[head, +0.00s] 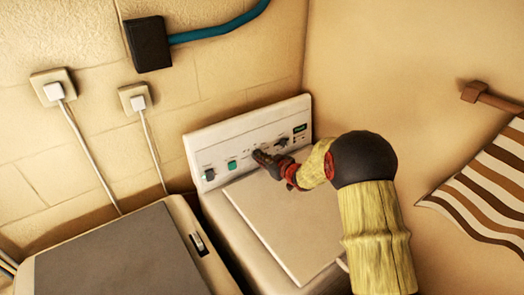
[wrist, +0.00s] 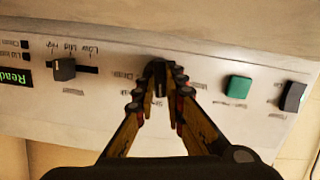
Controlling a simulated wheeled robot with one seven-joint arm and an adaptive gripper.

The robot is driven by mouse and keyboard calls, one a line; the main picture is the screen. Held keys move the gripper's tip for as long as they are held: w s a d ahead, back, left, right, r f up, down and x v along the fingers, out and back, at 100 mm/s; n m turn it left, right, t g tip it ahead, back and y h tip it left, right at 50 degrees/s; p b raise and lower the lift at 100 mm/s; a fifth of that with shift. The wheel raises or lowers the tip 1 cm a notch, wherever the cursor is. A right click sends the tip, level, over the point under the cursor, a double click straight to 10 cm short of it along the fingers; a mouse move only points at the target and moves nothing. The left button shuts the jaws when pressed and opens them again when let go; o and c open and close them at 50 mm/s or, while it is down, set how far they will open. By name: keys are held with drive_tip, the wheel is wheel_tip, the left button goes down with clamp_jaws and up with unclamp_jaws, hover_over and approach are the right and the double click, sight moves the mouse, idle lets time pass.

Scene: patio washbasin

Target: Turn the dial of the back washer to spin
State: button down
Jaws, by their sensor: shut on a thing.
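The back washer (head: 285,215) is a white top-loader in the corner, with its lid down and a raised control panel (head: 222,143). The dial (wrist: 160,84) is a small dark knob in the middle of that panel in the wrist view. My gripper (head: 262,157) reaches over the lid to the panel from the right. In the wrist view its two fingers are closed on the dial, one on each side. Labels around the dial are partly covered and too blurred to read, so its setting cannot be told. In the head view my fingers mostly hide the dial.
In the wrist view a green button (wrist: 238,87) and a dark switch (wrist: 293,96) are right of the dial; a slider (wrist: 64,69) and lit display (wrist: 15,78) are left. A second grey-lidded appliance (head: 120,258) stands left. A striped towel (head: 490,185) hangs right.

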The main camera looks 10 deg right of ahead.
drive_tip(key=shift+m+p, duration=0.9)
drive_tip(key=shift+p, duration=0.3)
drive_tip(key=c, duration=2)
unclamp_jaws()
drive_tip(key=shift+o, duration=0.8)
drive_tip(key=v, duration=1.2)
drive_tip(key=shift+w+d, duration=0.1)
drive_tip(key=shift+d, duration=0.1)
